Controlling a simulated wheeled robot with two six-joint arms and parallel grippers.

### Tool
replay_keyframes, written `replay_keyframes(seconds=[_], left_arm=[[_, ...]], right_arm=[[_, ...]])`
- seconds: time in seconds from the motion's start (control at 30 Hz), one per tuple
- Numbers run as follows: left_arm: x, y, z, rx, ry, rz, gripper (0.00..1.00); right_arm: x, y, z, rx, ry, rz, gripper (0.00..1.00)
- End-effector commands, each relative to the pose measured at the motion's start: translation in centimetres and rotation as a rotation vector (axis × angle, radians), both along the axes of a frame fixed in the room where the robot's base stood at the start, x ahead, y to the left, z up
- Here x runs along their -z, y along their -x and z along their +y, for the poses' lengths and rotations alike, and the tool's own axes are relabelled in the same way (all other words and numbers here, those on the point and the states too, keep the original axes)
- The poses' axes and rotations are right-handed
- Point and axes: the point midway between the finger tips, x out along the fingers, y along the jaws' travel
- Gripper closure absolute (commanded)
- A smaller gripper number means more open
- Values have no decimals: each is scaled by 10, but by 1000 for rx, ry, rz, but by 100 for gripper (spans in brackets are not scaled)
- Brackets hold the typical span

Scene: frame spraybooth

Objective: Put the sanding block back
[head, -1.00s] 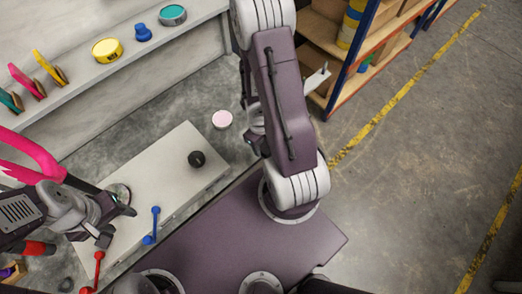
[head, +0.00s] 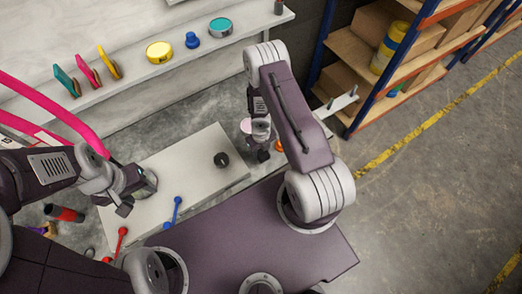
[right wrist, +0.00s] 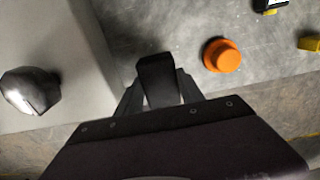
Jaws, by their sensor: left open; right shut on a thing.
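A dark block, which looks like the sanding block (right wrist: 157,78), is between the fingers of my right gripper (right wrist: 159,92) in the right wrist view. In the head view my right gripper (head: 261,150) hangs just past the right end of the grey bench (head: 205,150), partly hidden by its own arm. I cannot tell its height above the floor. My left gripper (head: 138,195) is open over the left part of the bench, with nothing visible between its fingers.
An orange knob (right wrist: 222,55) lies beyond my right gripper. A ledge (head: 120,84) holds coloured blocks and tins. A shelf rack (head: 345,75) stands right; a pink frame (head: 60,110) is left.

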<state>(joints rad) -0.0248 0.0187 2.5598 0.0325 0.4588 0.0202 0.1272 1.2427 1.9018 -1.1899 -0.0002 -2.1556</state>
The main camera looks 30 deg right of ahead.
Motion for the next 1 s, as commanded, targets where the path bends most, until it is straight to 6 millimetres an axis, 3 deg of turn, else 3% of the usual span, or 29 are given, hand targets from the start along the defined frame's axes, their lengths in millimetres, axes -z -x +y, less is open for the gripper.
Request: replay_keyframes(seconds=[0.13, 0.37, 0.43, 0.47, 0.67, 0.7, 0.77, 1.0], left_arm=[[6, 0, 0, 0, 0, 1, 51], [47, 0, 0, 0, 0, 1, 51], [46, 0, 0, 0, 0, 1, 51], [44, 0, 0, 0, 0, 1, 51], [44, 0, 0, 0, 0, 0, 51], [45, 0, 0, 0, 0, 0, 51], [43, 0, 0, 0, 0, 0, 51], [43, 0, 0, 0, 0, 0, 51]], right_arm=[[7, 0, 0, 0, 0, -1, 87], [47, 0, 0, 0, 0, -1, 87], [46, 0, 0, 1, 0, -1, 87], [44, 0, 0, 0, 0, -1, 92], [44, 0, 0, 0, 0, 0, 93], [45, 0, 0, 0, 0, 0, 52], [43, 0, 0, 0, 0, 0, 36], [43, 0, 0, 0, 0, 0, 33]])
